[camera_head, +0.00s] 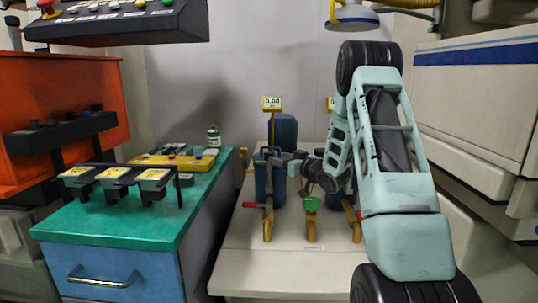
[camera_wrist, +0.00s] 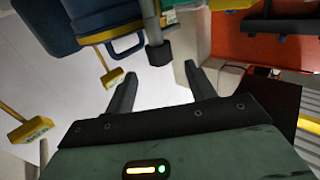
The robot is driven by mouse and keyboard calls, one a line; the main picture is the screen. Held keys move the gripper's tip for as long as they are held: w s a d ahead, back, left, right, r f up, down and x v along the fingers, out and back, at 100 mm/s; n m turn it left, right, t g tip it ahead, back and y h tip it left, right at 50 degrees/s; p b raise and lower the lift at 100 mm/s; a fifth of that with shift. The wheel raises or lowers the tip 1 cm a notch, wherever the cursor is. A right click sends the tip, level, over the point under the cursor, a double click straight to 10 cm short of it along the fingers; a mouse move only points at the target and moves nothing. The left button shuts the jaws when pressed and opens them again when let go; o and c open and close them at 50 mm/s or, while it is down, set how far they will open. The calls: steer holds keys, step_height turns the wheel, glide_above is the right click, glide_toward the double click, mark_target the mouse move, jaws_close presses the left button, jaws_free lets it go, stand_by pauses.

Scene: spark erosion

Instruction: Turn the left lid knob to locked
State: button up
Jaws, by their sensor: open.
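A blue canister (camera_head: 263,182) with a dark handle stands at the left of the pale bench. My gripper (camera_head: 276,160) is at its top, pointing left; I cannot tell whether it touches. The left lid knob is not clearly visible in the head view, where my gripper covers part of the lid. In the wrist view my gripper (camera_wrist: 163,86) is open, its two dark fingers apart with nothing between them. Beyond the fingertips is a black cylindrical end on a grey stem (camera_wrist: 159,52); I cannot tell whether it is the knob.
A taller blue tank (camera_head: 284,131) stands behind, by a yellow display (camera_head: 272,103). A green-topped cabinet (camera_head: 120,222) is on the left, before an orange machine (camera_head: 85,85).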

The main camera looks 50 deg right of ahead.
mark_target(273, 155)
steer(key=w, duration=0.7)
steer(key=shift+d, duration=0.25)
steer(key=c, duration=1)
